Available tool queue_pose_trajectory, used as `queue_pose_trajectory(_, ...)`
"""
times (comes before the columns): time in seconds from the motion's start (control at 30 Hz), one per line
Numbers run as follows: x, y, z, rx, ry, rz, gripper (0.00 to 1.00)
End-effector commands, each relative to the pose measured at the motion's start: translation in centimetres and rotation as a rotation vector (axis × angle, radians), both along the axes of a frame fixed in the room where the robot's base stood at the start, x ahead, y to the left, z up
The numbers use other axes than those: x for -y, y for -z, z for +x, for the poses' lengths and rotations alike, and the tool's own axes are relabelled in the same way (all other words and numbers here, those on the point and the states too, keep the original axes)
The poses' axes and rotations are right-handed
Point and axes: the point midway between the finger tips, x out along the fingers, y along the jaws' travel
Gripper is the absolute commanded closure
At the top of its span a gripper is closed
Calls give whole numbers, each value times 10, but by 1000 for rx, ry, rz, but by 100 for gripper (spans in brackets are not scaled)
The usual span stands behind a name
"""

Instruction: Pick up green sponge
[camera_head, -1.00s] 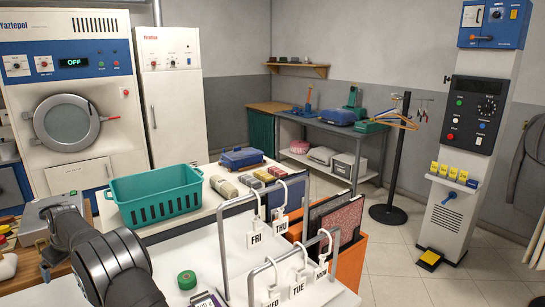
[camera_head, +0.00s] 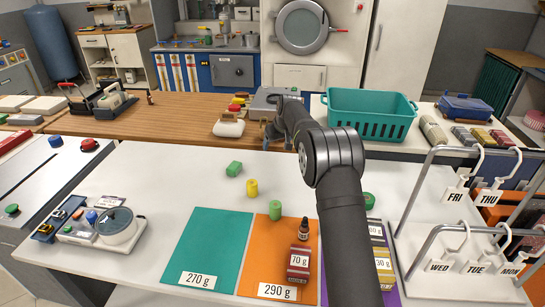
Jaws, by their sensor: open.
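A small green block (camera_head: 233,168), which looks like the green sponge, lies on the white table (camera_head: 160,175), near its back edge. A yellow cylinder (camera_head: 252,188) stands just to its right and nearer to me. My gripper (camera_head: 270,137) is beyond the block and to its right, near the back edge of the white table. It is open, looks empty and is apart from the block. My arm partly hides the gripper and the table's right part.
Teal and orange mats (camera_head: 217,235) lie in front, with a green cylinder (camera_head: 275,210), a small bottle (camera_head: 303,229) and labelled weights. A scale (camera_head: 108,230) stands at left. A teal basket (camera_head: 372,112) stands at back right. The table left of the block is clear.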

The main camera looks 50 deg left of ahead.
Motion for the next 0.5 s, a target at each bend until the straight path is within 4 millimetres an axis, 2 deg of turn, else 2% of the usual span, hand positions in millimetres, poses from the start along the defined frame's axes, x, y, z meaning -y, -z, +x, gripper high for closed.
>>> queue_pose_trajectory(0.17,-14,-5,-46,-17,131,16,25)
queue_pose_trajectory(0.4,-29,-14,-125,-59,376,88,25)
queue_pose_trajectory(0.5,-32,-17,-149,-78,445,120,25)
